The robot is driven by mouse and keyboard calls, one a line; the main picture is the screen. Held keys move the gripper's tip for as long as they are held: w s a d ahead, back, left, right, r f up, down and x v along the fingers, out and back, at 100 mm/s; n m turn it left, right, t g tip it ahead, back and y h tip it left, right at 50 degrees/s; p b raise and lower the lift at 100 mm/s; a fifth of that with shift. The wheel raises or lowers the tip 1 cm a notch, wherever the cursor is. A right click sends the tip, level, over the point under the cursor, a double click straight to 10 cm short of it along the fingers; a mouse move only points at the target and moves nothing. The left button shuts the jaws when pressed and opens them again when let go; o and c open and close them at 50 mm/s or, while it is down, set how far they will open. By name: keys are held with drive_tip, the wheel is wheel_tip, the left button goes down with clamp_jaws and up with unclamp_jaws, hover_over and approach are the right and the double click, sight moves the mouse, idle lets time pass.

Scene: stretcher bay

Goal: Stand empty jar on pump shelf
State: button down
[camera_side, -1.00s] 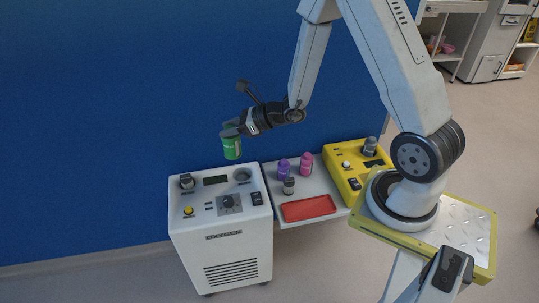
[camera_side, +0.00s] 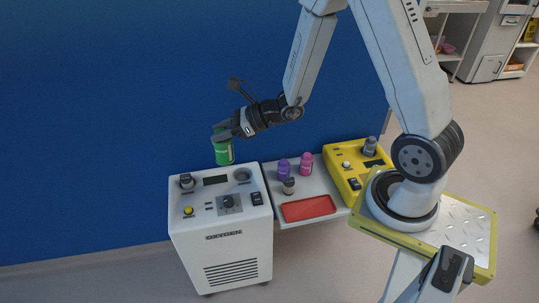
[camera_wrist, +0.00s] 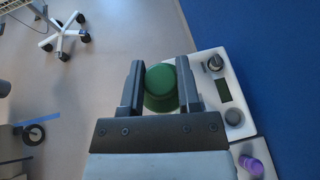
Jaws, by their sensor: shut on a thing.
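My gripper (camera_side: 219,134) is shut on a green jar (camera_side: 222,153) with a pale label band. It holds the jar roughly upright, in the air above the back left of the white oxygen unit (camera_side: 224,243). In the wrist view the green lid (camera_wrist: 160,77) sits between the two fingers. The grey shelf (camera_side: 325,184) lies right of the unit. On it stand a purple jar (camera_side: 284,169), a pink jar (camera_side: 306,164) and a small jar with a dark lid and pale body (camera_side: 289,187). I cannot tell from these frames which jar is empty.
A red tray (camera_side: 308,208) lies at the shelf's front. A yellow device (camera_side: 352,168) with a grey knob-like part (camera_side: 370,147) stands right of the shelf. Knobs and a round recess (camera_side: 242,175) are on the unit's top. The blue wall (camera_side: 90,120) is close behind.

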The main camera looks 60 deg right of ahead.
drive_tip(key=s+a+f+n+g+y, duration=0.4)
drive_tip(key=s+f+n+g, duration=0.1)
drive_tip(key=s, duration=0.1)
drive_tip(key=s+d+f+n+g+h, duration=0.15)
drive_tip(key=s+f+n+g, duration=0.25)
drive_tip(key=s+n+g, duration=0.45)
drive_tip(key=s+d+f+n+g+h, duration=0.1)
drive_tip(key=s+d+f+n+g, duration=0.25)
drive_tip(key=s+n+g, duration=0.5)
drive_tip(key=s+d+f+n+g+h, duration=0.1)
drive_tip(key=s+d+f+n+h, duration=0.1)
drive_tip(key=s+d+n+h, duration=0.35)
drive_tip(key=s+d+f+n+g+h, duration=0.1)
drive_tip(key=s+d+f+n+h, duration=0.15)
drive_tip(key=d+h, duration=0.45)
drive_tip(key=w+d+f+n+t+h, duration=0.3)
drive_tip(key=d+n+t+h, duration=0.1)
drive_tip(key=d+n, duration=0.1)
drive_tip(key=w+d+f+n+t+h, duration=0.3)
drive_tip(key=w+d+n+t+h, duration=0.1)
drive_tip(key=d+n+h, duration=0.1)
drive_tip(key=d+n, duration=0.1)
drive_tip(key=n, duration=0.1)
drive_tip(key=shift+d+f+n, duration=0.25)
drive_tip(key=shift+f+n, duration=0.05)
drive_tip(key=shift+w, duration=0.15)
